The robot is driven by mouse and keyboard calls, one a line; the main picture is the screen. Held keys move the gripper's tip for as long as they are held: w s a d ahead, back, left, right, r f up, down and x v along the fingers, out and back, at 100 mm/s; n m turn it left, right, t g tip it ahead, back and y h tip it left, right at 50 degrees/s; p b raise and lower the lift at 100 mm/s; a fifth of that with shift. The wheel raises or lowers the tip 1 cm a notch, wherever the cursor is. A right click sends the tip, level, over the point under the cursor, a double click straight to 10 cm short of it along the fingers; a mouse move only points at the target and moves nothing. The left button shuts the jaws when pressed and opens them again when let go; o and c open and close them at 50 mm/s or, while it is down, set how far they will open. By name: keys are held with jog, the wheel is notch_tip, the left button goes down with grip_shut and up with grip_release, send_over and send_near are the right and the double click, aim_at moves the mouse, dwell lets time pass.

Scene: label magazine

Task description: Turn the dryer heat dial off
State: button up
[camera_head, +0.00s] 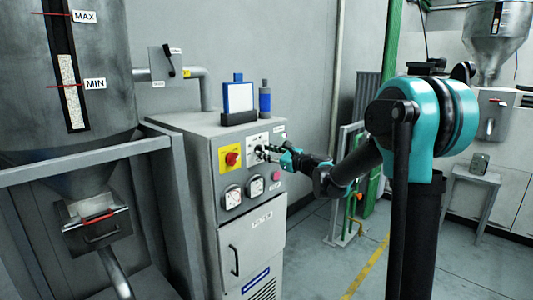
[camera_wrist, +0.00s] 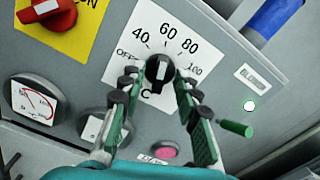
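The dryer heat dial (camera_wrist: 158,70) is a black round knob on a white scale plate marked OFF, 40, 60, 80 and 100 in the wrist view. A white mark on the knob seems to point upward, nearer 60 than OFF; it is small, so the exact setting is hard to tell. My gripper (camera_wrist: 158,78) is open, one finger on each side of the knob, with gaps between the tips and the knob. In the head view my gripper (camera_head: 268,152) reaches the cabinet front from the right, partly covering the dial plate (camera_head: 253,139).
On the cabinet (camera_head: 210,175), a red switch (camera_head: 232,159) on yellow sits left of the dial, with gauges (camera_head: 233,196) below.

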grip_shut()
jog(key=shift+n, duration=0.3)
jog(key=n, duration=0.3)
jog(key=shift+n, duration=0.3)
jog(key=n, duration=0.3)
jog(key=shift+f+n, duration=0.1)
jog(key=shift+n, duration=0.2)
jog(key=n, duration=0.4)
jog(key=shift+n, duration=2.1)
jog(key=shift+s, duration=0.1)
